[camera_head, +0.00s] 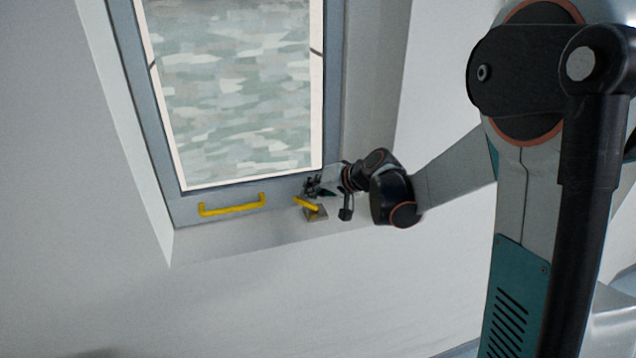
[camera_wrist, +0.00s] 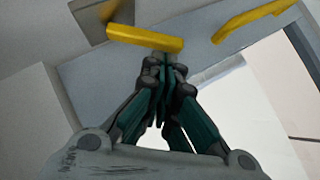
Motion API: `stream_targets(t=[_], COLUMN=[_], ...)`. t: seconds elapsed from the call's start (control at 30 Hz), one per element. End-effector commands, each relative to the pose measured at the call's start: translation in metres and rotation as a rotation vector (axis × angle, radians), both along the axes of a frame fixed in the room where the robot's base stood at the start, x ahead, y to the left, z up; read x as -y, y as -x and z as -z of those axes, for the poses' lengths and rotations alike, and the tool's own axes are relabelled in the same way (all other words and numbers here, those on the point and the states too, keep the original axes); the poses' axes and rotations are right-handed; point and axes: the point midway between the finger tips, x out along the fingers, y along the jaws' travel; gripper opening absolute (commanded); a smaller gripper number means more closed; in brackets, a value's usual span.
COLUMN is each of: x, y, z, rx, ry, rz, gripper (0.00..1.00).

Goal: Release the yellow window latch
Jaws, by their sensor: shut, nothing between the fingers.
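The yellow window latch (camera_head: 306,203) is a short yellow lever on a small grey metal plate (camera_head: 317,214) at the lower right of the window frame. In the head view the lever slants up and left from the plate. My gripper (camera_head: 308,186) is just above and right of the latch. In the wrist view my gripper (camera_wrist: 168,62) has its fingers together and empty, with the tips close to the yellow lever (camera_wrist: 146,38). I cannot tell whether they touch it. Part of the grey plate (camera_wrist: 92,18) shows behind the lever.
A yellow handle (camera_head: 232,208) is fixed to the bottom of the grey window frame (camera_head: 150,130), left of the latch. It also shows in the wrist view (camera_wrist: 250,20). The window pane (camera_head: 235,90) is above. The white wall recess surrounds the frame.

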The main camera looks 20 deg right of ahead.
Motion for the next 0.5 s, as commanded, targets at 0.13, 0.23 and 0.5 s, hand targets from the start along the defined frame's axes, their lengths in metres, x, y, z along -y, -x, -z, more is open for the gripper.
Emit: stream_targets(t=[0.13,0.23,0.5], x=[-0.0016,-0.0016,-0.0066], y=[0.0003,0.0004,0.0004], z=[0.0020,0.0019,0.0069], rx=[0.000,0.000,0.000], ry=[0.000,0.000,0.000], rz=[0.000,0.000,-0.002], gripper=[0.00,0.00,0.00])
